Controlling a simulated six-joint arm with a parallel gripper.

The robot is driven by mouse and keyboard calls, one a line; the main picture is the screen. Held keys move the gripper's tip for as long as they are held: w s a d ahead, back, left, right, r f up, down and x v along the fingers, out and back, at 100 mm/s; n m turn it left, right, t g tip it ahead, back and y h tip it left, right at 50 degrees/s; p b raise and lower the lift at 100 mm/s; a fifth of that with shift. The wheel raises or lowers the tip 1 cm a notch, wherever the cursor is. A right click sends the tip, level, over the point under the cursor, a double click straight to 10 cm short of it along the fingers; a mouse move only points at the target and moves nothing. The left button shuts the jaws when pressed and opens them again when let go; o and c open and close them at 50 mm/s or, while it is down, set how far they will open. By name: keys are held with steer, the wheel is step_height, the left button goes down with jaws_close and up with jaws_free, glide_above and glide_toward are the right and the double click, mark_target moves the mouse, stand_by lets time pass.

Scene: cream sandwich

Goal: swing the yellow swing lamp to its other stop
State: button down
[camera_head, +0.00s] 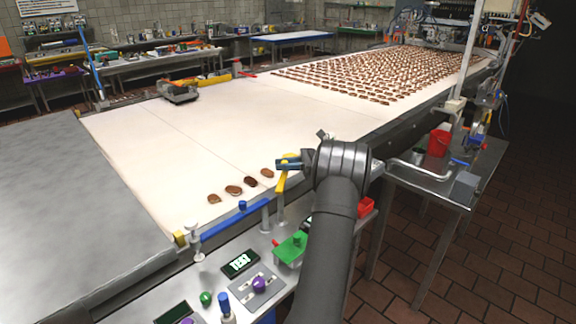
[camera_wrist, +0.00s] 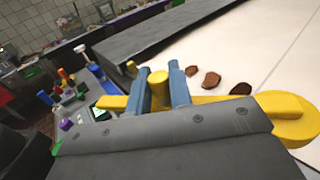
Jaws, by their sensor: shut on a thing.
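The yellow swing lamp (camera_head: 282,184) stands at the conveyor's near edge, on a post, partly hidden by my gripper. In the wrist view its yellow arm runs across the picture, with a rounded head (camera_wrist: 290,118) at the right and an upright yellow knob (camera_wrist: 159,84) near the middle. My gripper's two blue fingers (camera_wrist: 160,90) stand on either side of that knob, shut on it. My gripper (camera_head: 289,164) also shows in the head view at the lamp's upper end. The middle of the lamp arm is hidden behind my gripper body.
Several brown cookies (camera_head: 234,190) lie on the pale conveyor belt (camera_head: 190,140) near the lamp. A blue bar (camera_head: 232,222) runs along the near edge. A control panel with a green TEST display (camera_head: 240,263) and a green block (camera_head: 290,250) are close to my arm.

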steer(key=shift+a+g, duration=0.15)
steer(key=shift+g, duration=0.25)
steer(key=c, duration=1.4)
jaws_free()
steer(key=shift+o, duration=0.2)
